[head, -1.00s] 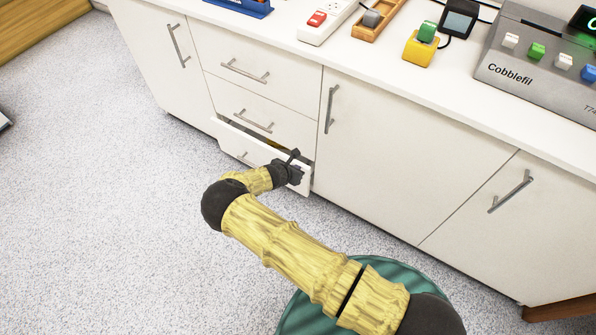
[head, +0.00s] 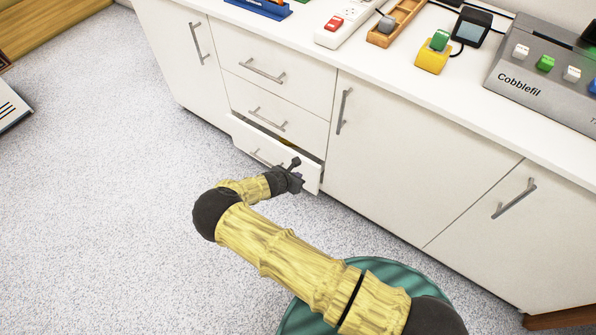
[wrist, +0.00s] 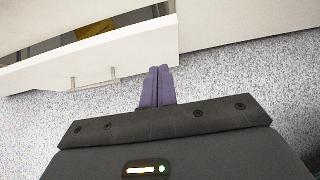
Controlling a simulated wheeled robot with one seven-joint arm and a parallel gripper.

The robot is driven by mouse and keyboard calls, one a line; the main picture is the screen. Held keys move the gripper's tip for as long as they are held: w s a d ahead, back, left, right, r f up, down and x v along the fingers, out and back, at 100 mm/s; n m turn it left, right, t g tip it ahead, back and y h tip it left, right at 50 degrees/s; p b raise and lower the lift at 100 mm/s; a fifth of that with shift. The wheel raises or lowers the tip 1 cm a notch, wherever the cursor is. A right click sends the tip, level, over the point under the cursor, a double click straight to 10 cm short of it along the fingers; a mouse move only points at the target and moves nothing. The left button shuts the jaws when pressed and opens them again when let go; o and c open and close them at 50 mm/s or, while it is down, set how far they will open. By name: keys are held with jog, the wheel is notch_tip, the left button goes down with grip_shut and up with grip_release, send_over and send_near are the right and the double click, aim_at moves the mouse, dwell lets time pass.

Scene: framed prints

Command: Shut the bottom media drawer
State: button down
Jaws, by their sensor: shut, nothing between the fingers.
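The bottom media drawer (head: 262,150) is the lowest of three in the white cabinet. It stands partly open, with a dark gap above its front. In the wrist view its white front (wrist: 35,72) fills the upper left, with a bar handle, and something yellow lies inside. My gripper (head: 297,172) is in front of the right part of that drawer front. In the wrist view the purple fingers (wrist: 158,84) are together and empty, with tips by the right end of the drawer front. I cannot tell if they touch it.
The two drawers above are shut, as are the cabinet doors (head: 420,150) to the right. The counter (head: 400,65) holds a power strip, a wooden tray, a yellow block and a grey Cobblefil machine (head: 550,75).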

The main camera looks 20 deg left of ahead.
jog(key=p+v, duration=0.1)
jog(key=v, duration=0.5)
jog(key=shift+p, duration=0.3)
jog(key=w+d+r+m+g, duration=0.2)
jog(key=d+r+m+g, duration=0.4)
jog(key=d+r+m, duration=1.2)
jog(key=s+d+r+m+y, duration=0.3)
jog(key=s+d+r+m, duration=1.1)
jog(key=d+r, duration=0.2)
jog(key=shift+v, duration=0.95)
